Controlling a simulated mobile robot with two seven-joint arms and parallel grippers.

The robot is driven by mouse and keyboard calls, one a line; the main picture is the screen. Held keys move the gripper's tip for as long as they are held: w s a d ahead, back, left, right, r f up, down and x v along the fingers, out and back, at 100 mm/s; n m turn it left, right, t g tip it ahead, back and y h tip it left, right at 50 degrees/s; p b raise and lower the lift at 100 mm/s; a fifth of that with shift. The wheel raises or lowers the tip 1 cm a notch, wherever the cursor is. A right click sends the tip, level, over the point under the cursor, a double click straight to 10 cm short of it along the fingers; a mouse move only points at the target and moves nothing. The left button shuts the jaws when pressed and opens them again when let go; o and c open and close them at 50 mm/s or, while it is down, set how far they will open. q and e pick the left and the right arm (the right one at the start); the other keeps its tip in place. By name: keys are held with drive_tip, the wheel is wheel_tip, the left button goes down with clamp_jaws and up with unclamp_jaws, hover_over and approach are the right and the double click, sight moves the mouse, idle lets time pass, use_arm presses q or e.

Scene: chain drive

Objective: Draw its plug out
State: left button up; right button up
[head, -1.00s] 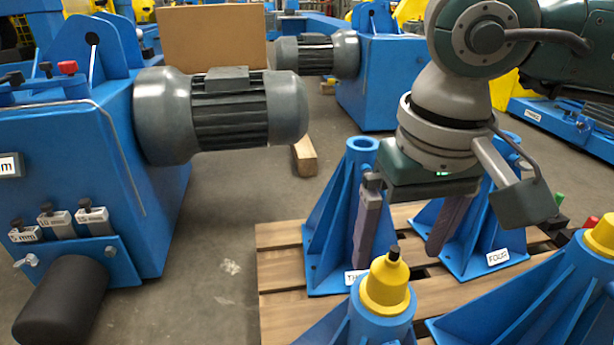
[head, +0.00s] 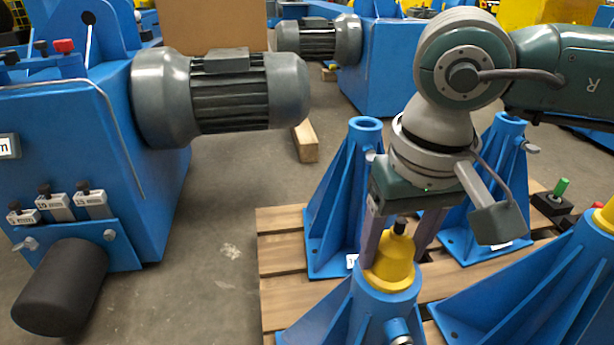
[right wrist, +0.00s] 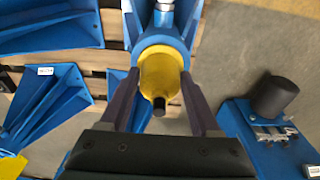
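A yellow plug (head: 392,270) with a black knob sits in the top of a blue stand (head: 375,312) at the front of the pallet. In the right wrist view the plug (right wrist: 160,75) shows at upper centre in its stand (right wrist: 160,45). My right gripper (head: 394,256) is above the stand with its two fingers pointing down, one on each side of the plug. It is open, and the right wrist view shows the fingers (right wrist: 158,82) apart from the plug's sides. Whether a finger touches it lower down I cannot tell. My left gripper is not in view.
A second yellow plug (head: 608,218) sits in a blue stand at the right. Two blue stands without plugs stand behind, left (head: 345,185) and right (head: 500,145). They share a wooden pallet (head: 285,240). A blue machine (head: 130,205) with a grey motor (head: 225,95) is at left, across open floor.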

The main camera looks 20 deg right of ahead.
clamp_jaws()
drive_tip(key=shift+r+p, duration=0.7)
drive_tip(key=shift+r, duration=0.2)
drive_tip(key=shift+r+p, duration=2.45)
drive_tip(key=shift+r, duration=0.7)
drive_tip(key=shift+r+p, duration=0.35)
drive_tip(key=shift+r, duration=0.1)
